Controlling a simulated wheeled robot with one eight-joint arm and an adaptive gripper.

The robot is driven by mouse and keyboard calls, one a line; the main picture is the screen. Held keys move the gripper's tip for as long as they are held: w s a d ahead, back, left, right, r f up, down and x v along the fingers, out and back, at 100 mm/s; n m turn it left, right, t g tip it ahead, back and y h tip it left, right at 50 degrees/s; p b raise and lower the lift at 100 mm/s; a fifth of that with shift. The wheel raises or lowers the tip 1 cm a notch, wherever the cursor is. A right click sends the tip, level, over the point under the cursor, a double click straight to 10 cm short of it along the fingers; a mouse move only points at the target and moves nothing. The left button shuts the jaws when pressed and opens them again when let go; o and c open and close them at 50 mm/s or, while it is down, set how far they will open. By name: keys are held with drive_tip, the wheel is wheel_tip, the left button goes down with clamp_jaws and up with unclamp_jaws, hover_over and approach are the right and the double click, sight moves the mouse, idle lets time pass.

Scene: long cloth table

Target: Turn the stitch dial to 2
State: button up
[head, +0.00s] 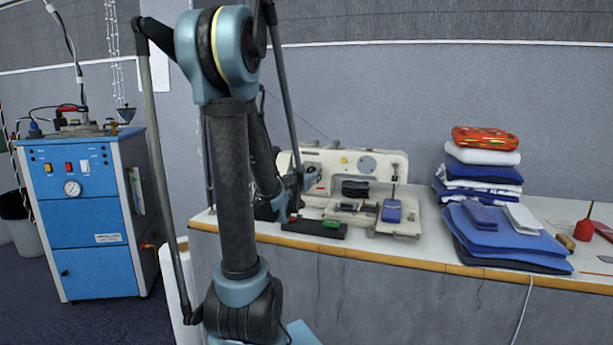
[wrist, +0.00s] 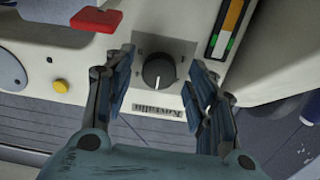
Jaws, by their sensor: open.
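The stitch dial (wrist: 160,72) is a round black knob with a white pointer line, set on a square plate on the cream sewing machine (wrist: 185,20). In the wrist view the line points toward the picture's bottom; no numbers around it can be read. My gripper (wrist: 163,75) is open, with one finger on each side of the dial and a gap on both sides. In the head view the sewing machine (head: 398,165) stands on the table, and my arm hides its left part. My gripper (head: 302,180) is small there, by the machine's left side.
A yellow button (wrist: 61,86) and a red part (wrist: 89,15) lie left of the dial. A striped orange-and-green panel (wrist: 227,27) is to its right. On the table are a black-and-green box (head: 315,228) and stacked folded cloth (head: 482,165). A blue boiler cabinet (head: 95,210) stands left.

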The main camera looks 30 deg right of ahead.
drive_tip(key=shift+c, duration=0.6)
drive_tip(key=c, duration=1)
drive_tip(key=shift+o, duration=0.2)
drive_tip(key=shift+a, duration=0.15)
